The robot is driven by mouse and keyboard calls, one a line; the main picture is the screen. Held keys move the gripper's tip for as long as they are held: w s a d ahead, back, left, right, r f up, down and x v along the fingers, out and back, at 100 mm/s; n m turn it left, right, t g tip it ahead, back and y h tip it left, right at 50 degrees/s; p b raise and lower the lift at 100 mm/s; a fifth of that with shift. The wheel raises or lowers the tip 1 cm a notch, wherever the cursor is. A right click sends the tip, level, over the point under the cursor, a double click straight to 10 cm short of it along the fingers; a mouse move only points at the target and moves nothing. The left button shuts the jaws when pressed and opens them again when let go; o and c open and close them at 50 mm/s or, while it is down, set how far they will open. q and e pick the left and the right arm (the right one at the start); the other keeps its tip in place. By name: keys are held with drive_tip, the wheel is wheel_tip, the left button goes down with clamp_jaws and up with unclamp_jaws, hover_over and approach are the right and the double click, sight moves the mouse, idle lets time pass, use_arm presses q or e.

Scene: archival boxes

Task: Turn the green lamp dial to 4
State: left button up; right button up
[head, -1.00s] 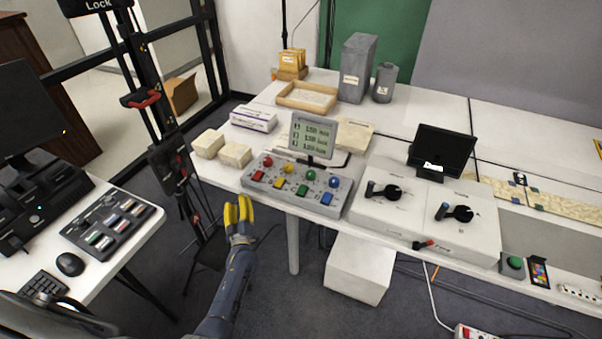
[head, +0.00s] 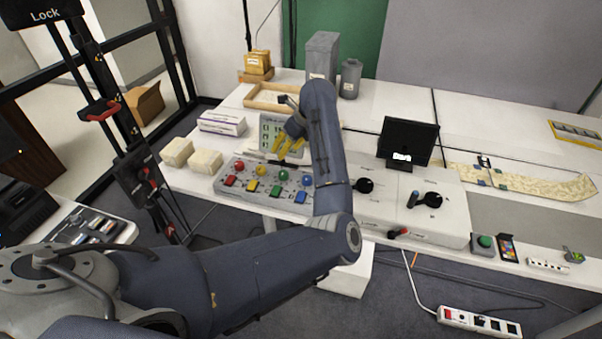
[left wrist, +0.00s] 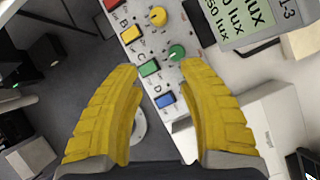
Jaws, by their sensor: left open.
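The green lamp dial (head: 283,175) is a round knob on the grey control panel (head: 222,186), between the yellow dial (head: 261,171) and the blue dial (head: 306,181). In the left wrist view the green dial (left wrist: 177,52) lies just beyond the fingertips, nearer the right finger. My left gripper (head: 287,141) has yellow fingers, open and empty, and hovers over the panel, apart from the dial. In the left wrist view my gripper (left wrist: 160,68) frames the green button (left wrist: 150,67) and blue button (left wrist: 165,100). The blue dial is hidden there. The dial's scale is too small to read.
A small lux display (head: 268,127) stands behind the panel, partly covered by my gripper. White boxes (head: 206,162) sit to the left. A white unit with black knobs (head: 434,199) stands to the right, beside my forearm.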

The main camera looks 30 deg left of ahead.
use_arm(q)
drive_tip(key=w+d+h, duration=0.1)
drive_tip(key=w+d, duration=0.1)
drive_tip(key=d, duration=0.1)
approach(283, 172)
drive_tip(key=shift+t, duration=0.4)
drive_tip(key=x, duration=1)
drive_tip(key=shift+s+d, duration=0.1)
drive_tip(key=shift+s, duration=0.3)
drive_tip(key=shift+o, duration=0.3)
clamp_jaws()
